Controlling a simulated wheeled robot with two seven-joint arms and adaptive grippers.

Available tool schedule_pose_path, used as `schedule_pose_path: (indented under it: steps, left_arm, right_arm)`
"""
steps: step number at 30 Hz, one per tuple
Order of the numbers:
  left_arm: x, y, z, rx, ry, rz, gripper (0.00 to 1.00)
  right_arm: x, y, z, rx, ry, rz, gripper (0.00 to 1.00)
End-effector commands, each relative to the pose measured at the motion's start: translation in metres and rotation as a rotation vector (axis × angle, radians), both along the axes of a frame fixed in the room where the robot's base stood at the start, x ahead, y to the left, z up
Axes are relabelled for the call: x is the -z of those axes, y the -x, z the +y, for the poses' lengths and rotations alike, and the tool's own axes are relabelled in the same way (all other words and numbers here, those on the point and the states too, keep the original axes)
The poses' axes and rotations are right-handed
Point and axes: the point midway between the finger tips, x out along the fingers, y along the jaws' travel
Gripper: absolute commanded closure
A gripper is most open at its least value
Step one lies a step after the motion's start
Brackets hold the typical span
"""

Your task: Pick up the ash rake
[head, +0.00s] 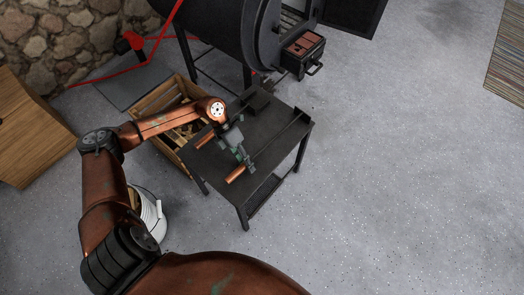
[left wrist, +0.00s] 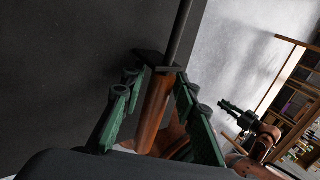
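The ash rake appears to be the tool with a copper-brown wooden handle (head: 236,175) near the front edge of the black metal table (head: 215,160). Its thin dark rod runs toward the right side of the tabletop and is hard to make out. My left gripper (head: 246,163) is low over the table at this handle. In the left wrist view the handle (left wrist: 155,112) and its grey rod (left wrist: 181,35) lie between the green fingers of my left gripper (left wrist: 152,97). The fingers are spread, with a gap on the left. My right gripper (left wrist: 238,114) is small in the left wrist view, away from the table.
A second wooden handle (head: 205,141) lies on the table, left of my gripper. A wooden crate (head: 157,99) stands behind left. The black barrel stove (head: 215,25) with a drawer-like box (head: 302,54) stands behind. A white bucket (head: 152,218) stands front left. Floor at right is clear.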

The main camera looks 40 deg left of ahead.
Motion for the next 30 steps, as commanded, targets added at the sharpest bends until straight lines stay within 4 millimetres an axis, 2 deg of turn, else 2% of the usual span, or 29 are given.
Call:
schedule_pose_path:
  steps: [7, 19, 30]
  left_arm:
    - [-0.0003, 0.0001, 0.0000, -0.001, 0.000, -0.001, 0.74]
    - [-0.0002, 0.0001, 0.0001, -0.001, 0.000, -0.001, 1.00]
    - [-0.0010, -0.0006, 0.0000, 0.000, 0.000, -0.002, 1.00]
  right_arm:
    - [-0.0012, -0.0001, 0.0003, 0.000, 0.000, 0.000, 0.82]
    - [-0.0011, -0.0002, 0.0001, 0.001, 0.000, -0.001, 0.82]
    - [-0.0010, -0.0001, 0.0000, 0.001, 0.000, -0.001, 0.82]
